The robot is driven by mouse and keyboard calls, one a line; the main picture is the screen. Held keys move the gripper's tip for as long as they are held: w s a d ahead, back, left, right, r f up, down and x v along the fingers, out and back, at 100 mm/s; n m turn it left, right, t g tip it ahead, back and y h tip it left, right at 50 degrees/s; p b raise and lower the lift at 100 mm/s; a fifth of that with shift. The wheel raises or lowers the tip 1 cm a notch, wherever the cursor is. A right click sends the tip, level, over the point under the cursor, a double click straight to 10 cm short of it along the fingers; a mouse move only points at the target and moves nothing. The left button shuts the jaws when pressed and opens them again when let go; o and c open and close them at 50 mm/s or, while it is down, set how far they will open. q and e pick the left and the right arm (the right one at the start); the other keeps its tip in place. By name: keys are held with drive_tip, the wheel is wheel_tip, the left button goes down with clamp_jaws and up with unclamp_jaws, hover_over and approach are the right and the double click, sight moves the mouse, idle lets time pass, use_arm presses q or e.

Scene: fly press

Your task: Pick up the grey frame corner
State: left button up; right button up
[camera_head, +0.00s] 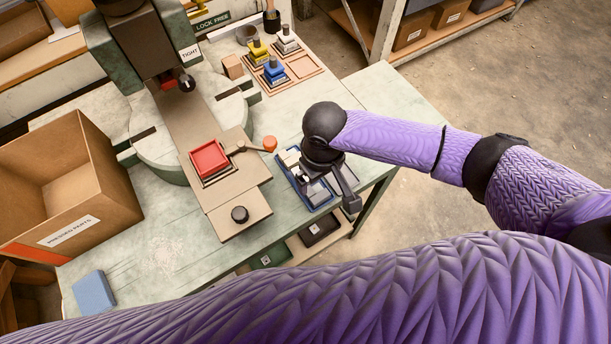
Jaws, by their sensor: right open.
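My right gripper (335,187) reaches in from the right and points down over a small blue tray (296,186) near the table's right edge. Its jaws are open, with one dark finger at the tray's right side. Light grey pieces (290,157) lie in the tray, and another grey piece (318,193) shows beside the fingers. I cannot tell which is the frame corner, as the gripper hides much of the tray. My left gripper is not in view.
The fly press (150,50) stands left of the tray, with a red block (209,159) on its plate. An orange-topped knob (270,144) is close to the tray. A cardboard box (70,190) is at left. Colored stamps (273,70) stand behind. A blue pad (94,292) lies front left.

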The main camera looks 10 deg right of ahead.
sight(319, 195)
wheel_tip(319, 195, down, 9)
drive_tip(key=b, duration=0.4)
drive_tip(key=shift+d, duration=0.15)
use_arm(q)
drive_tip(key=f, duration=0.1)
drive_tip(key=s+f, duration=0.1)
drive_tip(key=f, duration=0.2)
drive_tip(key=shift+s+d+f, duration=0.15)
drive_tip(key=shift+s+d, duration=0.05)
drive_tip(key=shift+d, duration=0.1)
use_arm(e)
drive_tip(key=shift+c, duration=0.5)
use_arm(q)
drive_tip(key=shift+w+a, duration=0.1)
use_arm(e)
drive_tip(key=c, duration=1.1)
